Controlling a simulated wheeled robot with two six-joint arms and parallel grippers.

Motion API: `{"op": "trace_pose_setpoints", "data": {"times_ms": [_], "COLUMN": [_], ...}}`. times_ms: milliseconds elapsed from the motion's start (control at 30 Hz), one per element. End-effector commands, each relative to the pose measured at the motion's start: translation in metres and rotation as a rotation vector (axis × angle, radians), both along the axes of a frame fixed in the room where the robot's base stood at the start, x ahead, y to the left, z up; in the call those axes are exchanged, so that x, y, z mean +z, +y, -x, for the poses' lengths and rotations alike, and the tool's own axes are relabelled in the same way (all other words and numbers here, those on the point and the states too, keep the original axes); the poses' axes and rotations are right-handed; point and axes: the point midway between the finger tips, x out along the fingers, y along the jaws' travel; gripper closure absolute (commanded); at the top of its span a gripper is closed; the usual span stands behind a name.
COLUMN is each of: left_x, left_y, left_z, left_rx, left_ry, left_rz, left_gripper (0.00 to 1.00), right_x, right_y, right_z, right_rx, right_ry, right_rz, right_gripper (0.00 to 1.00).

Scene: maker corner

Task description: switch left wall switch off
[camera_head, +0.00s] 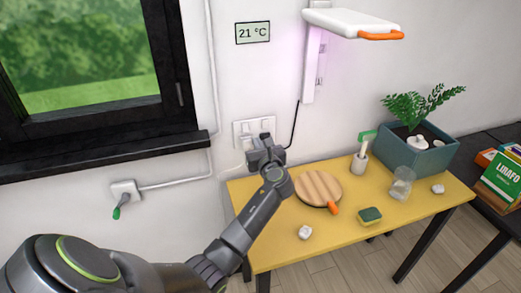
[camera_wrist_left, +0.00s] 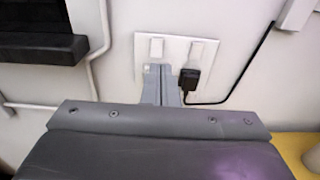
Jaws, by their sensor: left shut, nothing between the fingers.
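A white wall plate (camera_head: 241,128) is on the wall above the table's left end. In the left wrist view the plate (camera_wrist_left: 176,46) carries a left switch (camera_wrist_left: 156,48) and a right switch (camera_wrist_left: 196,51). A black plug (camera_wrist_left: 189,79) sits in its lower right part. My left gripper (camera_head: 266,138) is shut and empty in front of the plate. In the left wrist view its fingertips (camera_wrist_left: 160,69) are just below the left switch and hide the plate's lower left part. I cannot tell whether they touch it, or how the switch is set. My right gripper is not in view.
The yellow table (camera_head: 272,243) holds a round wooden board (camera_head: 317,187), a sponge (camera_head: 369,215), a glass jar (camera_head: 402,183) and a planter (camera_head: 430,157). A black cord (camera_wrist_left: 243,76) runs right from the plug. A window sill (camera_head: 100,158) juts out at left.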

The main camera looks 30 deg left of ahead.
Motion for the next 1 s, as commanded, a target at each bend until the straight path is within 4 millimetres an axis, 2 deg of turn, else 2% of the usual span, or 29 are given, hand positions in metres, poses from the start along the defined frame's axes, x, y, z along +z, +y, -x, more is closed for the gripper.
{"op": "trace_pose_setpoints", "data": {"times_ms": [100, 300, 867, 1000], "left_x": [0.000, 0.003, 0.003, -0.010], "left_y": [-0.011, -0.019, -0.019, -0.016], "left_z": [0.009, 0.016, 0.017, 0.029], "left_rx": [0.000, 0.000, 0.001, 0.014], "left_ry": [-0.001, 0.000, 0.001, -0.032], "left_rz": [0.001, 0.000, 0.001, 0.076], "left_gripper": [1.00, 1.00, 1.00, 1.00], "right_x": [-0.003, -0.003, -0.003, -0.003], "right_y": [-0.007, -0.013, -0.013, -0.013], "right_z": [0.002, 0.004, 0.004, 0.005], "right_rx": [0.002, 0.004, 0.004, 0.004], "right_ry": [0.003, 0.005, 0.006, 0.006], "right_rz": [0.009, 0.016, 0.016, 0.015], "right_gripper": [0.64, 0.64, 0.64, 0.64]}}
